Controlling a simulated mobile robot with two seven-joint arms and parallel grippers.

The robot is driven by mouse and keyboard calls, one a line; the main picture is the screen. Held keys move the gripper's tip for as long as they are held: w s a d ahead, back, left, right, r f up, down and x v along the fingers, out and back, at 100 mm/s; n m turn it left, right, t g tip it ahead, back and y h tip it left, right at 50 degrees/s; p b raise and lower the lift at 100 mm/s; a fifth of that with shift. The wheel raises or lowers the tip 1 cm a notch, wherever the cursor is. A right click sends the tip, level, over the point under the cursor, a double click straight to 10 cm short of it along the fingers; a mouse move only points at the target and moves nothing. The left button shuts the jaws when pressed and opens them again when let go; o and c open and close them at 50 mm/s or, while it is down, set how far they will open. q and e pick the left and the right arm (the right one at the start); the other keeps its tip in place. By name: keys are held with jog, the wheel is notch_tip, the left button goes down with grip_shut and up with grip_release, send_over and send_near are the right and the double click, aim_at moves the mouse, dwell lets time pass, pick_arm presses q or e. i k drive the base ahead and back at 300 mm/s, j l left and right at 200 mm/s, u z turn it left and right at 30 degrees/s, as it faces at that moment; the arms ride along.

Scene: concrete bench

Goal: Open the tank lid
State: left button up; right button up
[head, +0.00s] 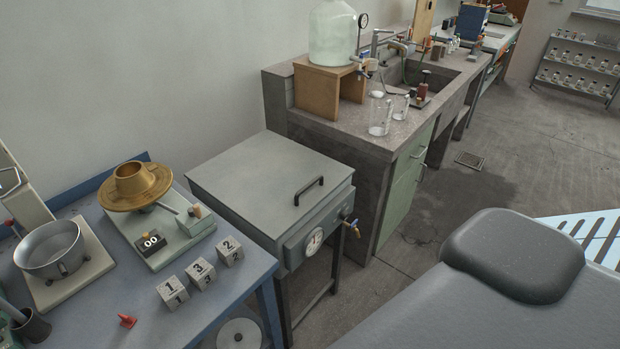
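The tank (318,228) is a grey-green metal box on dark legs, between the blue table and the concrete bench. Its flat lid (255,178) lies shut on top. A black bar handle (309,190) is fixed on the lid near its right front edge. Neither of my grippers shows in the head view, and nothing touches the lid or handle.
The blue table (228,292) at left holds a brass dish device (135,186), a metal pan (50,248) and numbered cubes (200,273). The concrete bench (345,141) beside the tank bears a large glass bottle (333,34) on a wooden stand. The lid's top is clear.

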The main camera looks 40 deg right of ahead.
aim_at(270, 180)
jog(key=i+l+u, duration=0.15)
jog(key=l, duration=0.65)
jog(key=i+l+u, duration=0.1)
jog(key=l, duration=0.7)
jog(key=i+l+u, duration=0.15)
jog(key=l, duration=0.65)
jog(key=i+l+u, duration=0.1)
jog(key=l, duration=0.7)
